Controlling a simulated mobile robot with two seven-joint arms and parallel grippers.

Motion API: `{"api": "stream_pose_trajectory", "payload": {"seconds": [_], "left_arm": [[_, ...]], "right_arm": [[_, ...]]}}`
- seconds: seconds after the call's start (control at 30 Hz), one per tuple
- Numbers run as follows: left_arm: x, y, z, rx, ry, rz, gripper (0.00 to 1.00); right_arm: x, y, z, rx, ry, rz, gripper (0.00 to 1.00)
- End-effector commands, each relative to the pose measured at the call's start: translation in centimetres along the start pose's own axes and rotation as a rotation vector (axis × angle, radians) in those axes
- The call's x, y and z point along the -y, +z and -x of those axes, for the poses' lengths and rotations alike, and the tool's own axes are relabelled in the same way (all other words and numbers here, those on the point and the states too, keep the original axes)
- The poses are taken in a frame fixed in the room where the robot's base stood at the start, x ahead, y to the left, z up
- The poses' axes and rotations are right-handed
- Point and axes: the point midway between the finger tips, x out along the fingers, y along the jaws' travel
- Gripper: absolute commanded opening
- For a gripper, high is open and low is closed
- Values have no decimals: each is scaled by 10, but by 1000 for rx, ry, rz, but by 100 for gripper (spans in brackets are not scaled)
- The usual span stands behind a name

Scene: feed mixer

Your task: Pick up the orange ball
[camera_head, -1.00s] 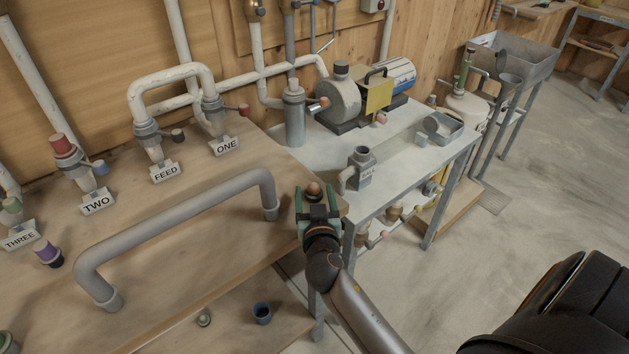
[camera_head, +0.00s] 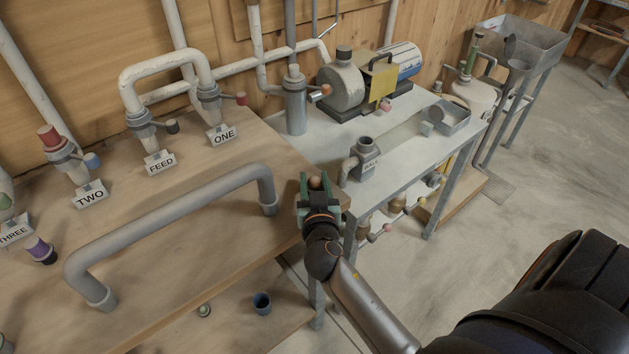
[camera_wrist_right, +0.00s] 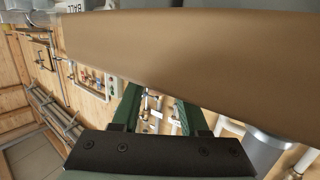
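The fingers look apart, with no clear contact on the ball. In the right wrist view the two green fingers (camera_wrist_right: 157,108) stand apart, and a broad brown surface (camera_wrist_right: 190,55) covers their far ends. I cannot make out the ball in that view. My left gripper is not in view.
A thick grey bent pipe (camera_head: 170,215) rises from the wooden table (camera_head: 225,250) left of my gripper.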

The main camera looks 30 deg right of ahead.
Motion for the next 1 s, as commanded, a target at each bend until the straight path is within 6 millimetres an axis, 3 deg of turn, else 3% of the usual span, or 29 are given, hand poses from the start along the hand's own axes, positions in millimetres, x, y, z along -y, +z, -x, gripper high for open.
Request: {"api": "stream_pose_trajectory", "payload": {"seconds": [0.03,0.37,0.77,1.0], "left_arm": [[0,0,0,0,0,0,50],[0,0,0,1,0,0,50],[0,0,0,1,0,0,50],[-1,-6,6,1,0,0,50]], "right_arm": [[0,0,0,0,0,0,37],[0,0,0,0,0,0,0],[0,-1,0,-1,0,0,0],[0,-11,-5,-1,-2,0,0]]}}
